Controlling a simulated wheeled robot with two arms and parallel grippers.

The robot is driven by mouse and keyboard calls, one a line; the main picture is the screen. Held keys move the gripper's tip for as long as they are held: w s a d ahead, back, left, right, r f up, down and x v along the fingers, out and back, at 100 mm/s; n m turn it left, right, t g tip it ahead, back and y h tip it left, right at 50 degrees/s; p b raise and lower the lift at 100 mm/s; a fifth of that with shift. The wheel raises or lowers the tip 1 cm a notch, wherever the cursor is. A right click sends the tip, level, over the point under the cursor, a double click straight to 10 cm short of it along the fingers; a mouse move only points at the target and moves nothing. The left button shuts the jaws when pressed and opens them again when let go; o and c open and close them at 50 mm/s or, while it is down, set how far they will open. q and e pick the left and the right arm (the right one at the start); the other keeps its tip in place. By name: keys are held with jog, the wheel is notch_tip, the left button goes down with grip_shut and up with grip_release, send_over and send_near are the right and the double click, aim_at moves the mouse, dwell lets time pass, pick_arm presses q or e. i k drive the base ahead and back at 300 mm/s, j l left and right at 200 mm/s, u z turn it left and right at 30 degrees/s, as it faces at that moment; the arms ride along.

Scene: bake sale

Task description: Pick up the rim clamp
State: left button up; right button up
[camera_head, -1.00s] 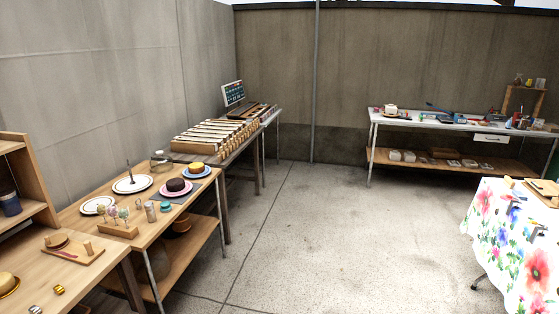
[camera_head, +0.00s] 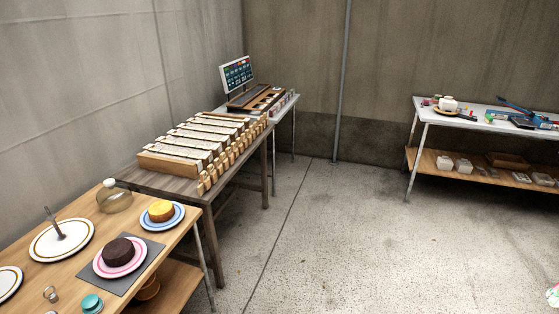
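I cannot make out a rim clamp for certain in the head view. A blue tool with a long handle (camera_head: 517,106) lies on the white table (camera_head: 466,121) at the right; I cannot tell what it is from here. Small items lie near it, too small to name. Neither of my grippers shows in the view.
A screen (camera_head: 237,74) stands farther back. The concrete floor (camera_head: 340,240) in the middle is clear.

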aim_at(233, 146)
jog(key=i+l+u, duration=0.1)
jog(key=i+u, duration=0.15)
jog(key=i, duration=0.25)
jog(key=i+l+u, duration=0.25)
jog(key=i, duration=0.25)
jog(key=i+l+u, duration=0.25)
jog(key=i, duration=0.25)
